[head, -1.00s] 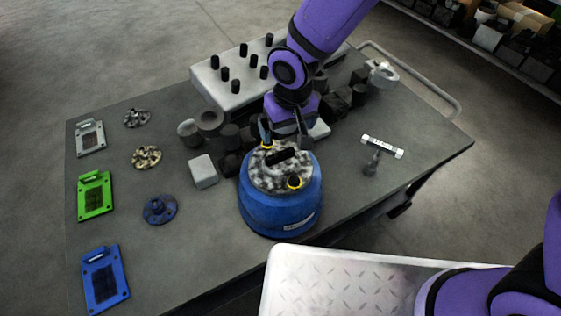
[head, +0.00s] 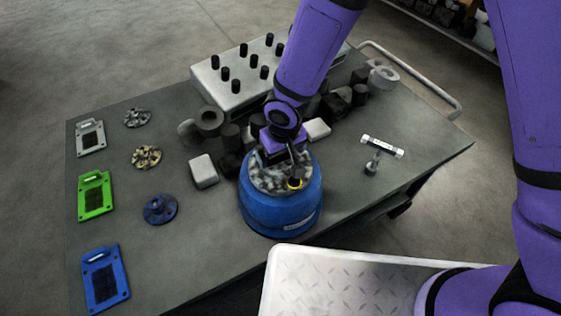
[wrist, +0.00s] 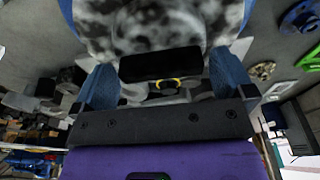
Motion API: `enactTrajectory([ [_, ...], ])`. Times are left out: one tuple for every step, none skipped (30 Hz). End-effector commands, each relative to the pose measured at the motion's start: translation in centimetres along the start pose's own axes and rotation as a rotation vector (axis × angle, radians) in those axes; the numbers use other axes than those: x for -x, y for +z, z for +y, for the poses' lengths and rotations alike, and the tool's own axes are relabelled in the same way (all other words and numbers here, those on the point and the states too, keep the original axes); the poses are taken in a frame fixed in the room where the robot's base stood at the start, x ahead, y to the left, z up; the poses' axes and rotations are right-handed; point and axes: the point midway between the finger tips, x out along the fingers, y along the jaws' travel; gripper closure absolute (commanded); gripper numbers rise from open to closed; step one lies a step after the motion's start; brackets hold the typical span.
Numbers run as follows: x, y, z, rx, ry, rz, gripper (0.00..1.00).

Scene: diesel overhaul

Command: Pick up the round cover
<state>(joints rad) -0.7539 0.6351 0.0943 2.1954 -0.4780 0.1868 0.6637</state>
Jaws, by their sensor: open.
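The round cover (head: 263,181) is mottled grey and white and lies on top of a blue drum (head: 280,212). In the wrist view the cover (wrist: 185,25) fills the top middle, with its black bar handle (wrist: 160,64) between my fingers. My gripper (wrist: 163,85) is open, one finger on each side of the handle and apart from it. In the head view my wrist hides the handle and part of the cover. A yellow-ringed post (head: 295,183) stands at the cover's front right edge.
Dark cylinders and blocks crowd the table behind the drum, with a grey block (head: 204,171) to its left. A pegged tray (head: 236,78) stands behind. Flanges and coloured plates line the left side.

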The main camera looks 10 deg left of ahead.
Motion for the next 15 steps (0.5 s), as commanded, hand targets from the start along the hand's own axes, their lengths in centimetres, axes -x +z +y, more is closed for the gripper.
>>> enactTrajectory([
  [-0.43, 0.02, -0.06, 0.001, 0.000, -0.001, 0.00],
  [-0.59, 0.02, -0.06, 0.001, 0.000, 0.000, 0.00],
  [-0.75, 0.03, -0.06, 0.001, 0.000, 0.000, 0.00],
  [-0.83, 0.03, -0.05, 0.001, 0.000, 0.000, 0.00],
  [-0.86, 0.02, -0.04, 0.001, 0.000, 0.000, 0.00],
  [-0.88, 0.02, -0.03, 0.001, 0.000, 0.000, 0.00],
  [-0.87, 0.01, -0.03, 0.001, 0.000, 0.000, 0.00],
  [-0.86, 0.01, -0.03, 0.001, 0.000, 0.000, 0.00],
  [-0.85, 0.00, -0.03, 0.000, 0.000, 0.000, 0.00],
  [-0.85, 0.00, -0.02, 0.000, 0.000, 0.000, 0.00],
  [-0.84, 0.00, -0.02, 0.000, 0.000, 0.000, 0.02],
  [-0.84, 0.00, -0.02, 0.000, 0.000, 0.000, 0.11],
  [-0.84, 0.00, -0.02, 0.000, 0.000, 0.000, 0.18],
  [-0.83, -0.01, -0.02, 0.000, 0.000, 0.000, 0.25],
  [-0.83, -0.01, -0.02, 0.000, 0.000, 0.000, 0.34],
])
